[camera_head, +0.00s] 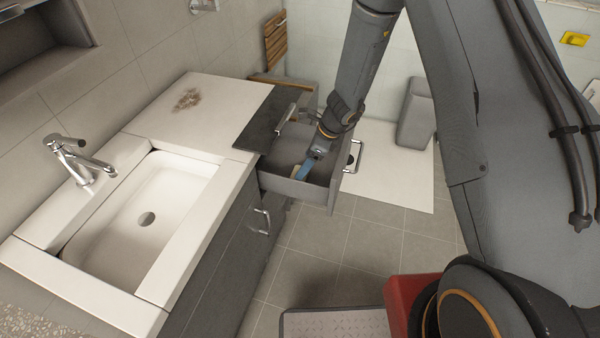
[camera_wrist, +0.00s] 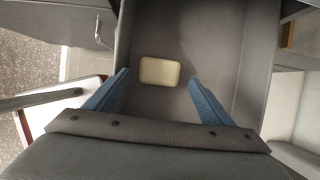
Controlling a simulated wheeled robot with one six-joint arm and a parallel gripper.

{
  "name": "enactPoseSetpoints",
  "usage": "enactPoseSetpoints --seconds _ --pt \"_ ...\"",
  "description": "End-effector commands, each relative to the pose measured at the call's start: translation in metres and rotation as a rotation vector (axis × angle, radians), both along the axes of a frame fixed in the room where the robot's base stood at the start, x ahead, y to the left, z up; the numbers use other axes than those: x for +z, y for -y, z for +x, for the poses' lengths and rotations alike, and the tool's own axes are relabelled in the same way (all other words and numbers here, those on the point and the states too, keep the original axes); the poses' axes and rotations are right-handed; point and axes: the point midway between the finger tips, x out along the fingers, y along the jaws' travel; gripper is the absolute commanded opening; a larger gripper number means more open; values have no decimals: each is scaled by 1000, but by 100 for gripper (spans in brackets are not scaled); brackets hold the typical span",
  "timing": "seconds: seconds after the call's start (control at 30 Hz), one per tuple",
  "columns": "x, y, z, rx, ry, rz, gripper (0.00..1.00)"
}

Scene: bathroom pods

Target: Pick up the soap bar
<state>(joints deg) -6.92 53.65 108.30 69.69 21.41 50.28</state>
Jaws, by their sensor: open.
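The soap bar (camera_wrist: 160,72) is a cream, rounded rectangle lying flat on the floor of an open grey drawer (camera_wrist: 185,25). In the wrist view it lies ahead of my gripper (camera_wrist: 160,82), roughly centred between the two blue fingers, which are spread open and empty. In the head view my gripper (camera_head: 307,168) reaches down into the drawer (camera_head: 318,195). A small pale patch of the soap bar (camera_head: 296,171) shows beside the blue finger there; my gripper hides the rest.
The drawer walls stand close around my gripper. A white sink (camera_head: 145,215) with a chrome tap (camera_head: 82,160) is at the left, and a countertop (camera_head: 195,105) lies behind it. A grey bin (camera_head: 415,115) stands beyond the drawer.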

Motion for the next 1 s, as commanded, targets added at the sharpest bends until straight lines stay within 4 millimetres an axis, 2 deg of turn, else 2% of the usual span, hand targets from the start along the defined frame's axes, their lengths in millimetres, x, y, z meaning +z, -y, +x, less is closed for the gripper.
enactPoseSetpoints --seconds 0.5,0.83,1.0 --pt "-47 -14 4 -2 0 -1 76" --pt "-53 -15 5 -3 2 -2 76" --pt "-53 -15 5 -3 1 -1 49"
